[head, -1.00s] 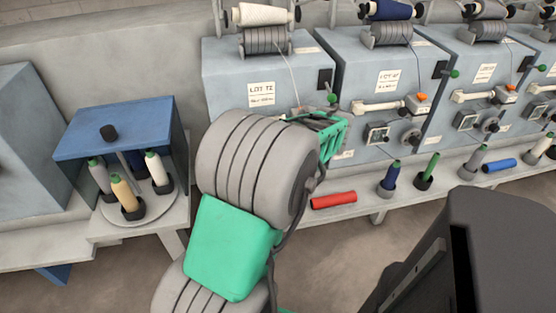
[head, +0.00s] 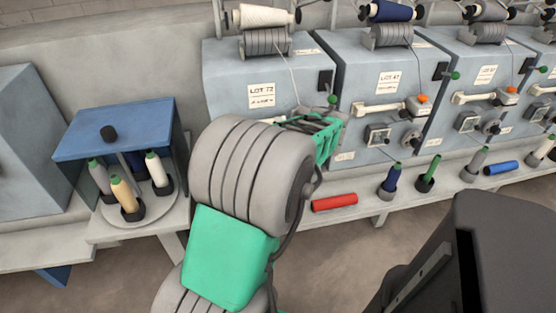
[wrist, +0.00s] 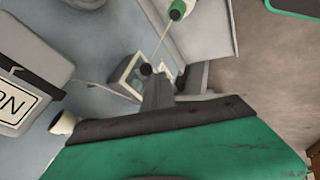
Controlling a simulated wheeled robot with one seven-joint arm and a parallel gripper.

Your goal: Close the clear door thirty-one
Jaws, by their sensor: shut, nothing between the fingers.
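My gripper (head: 328,138) is shut and empty, in front of the lower right of the grey machine (head: 262,80) labelled LOT 72. My arm hides much of that machine's lower front. In the wrist view my gripper's dark fingers (wrist: 158,90) reach toward a small square frame with a pale, see-through-looking face (wrist: 128,74). A black knob (wrist: 146,69) shows beside that frame, close to the fingertips; I cannot tell whether they touch. No label reading thirty-one is legible, so I cannot tell which part is the named door or how far open it is.
More grey machines (head: 388,82) with square windows (head: 378,135) and dials stand to the right. A red roll (head: 334,203) and several bobbins (head: 391,178) are on the shelf. A blue-topped case (head: 120,128) with bobbins stands at left. A dark block (head: 500,250) fills the lower right.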

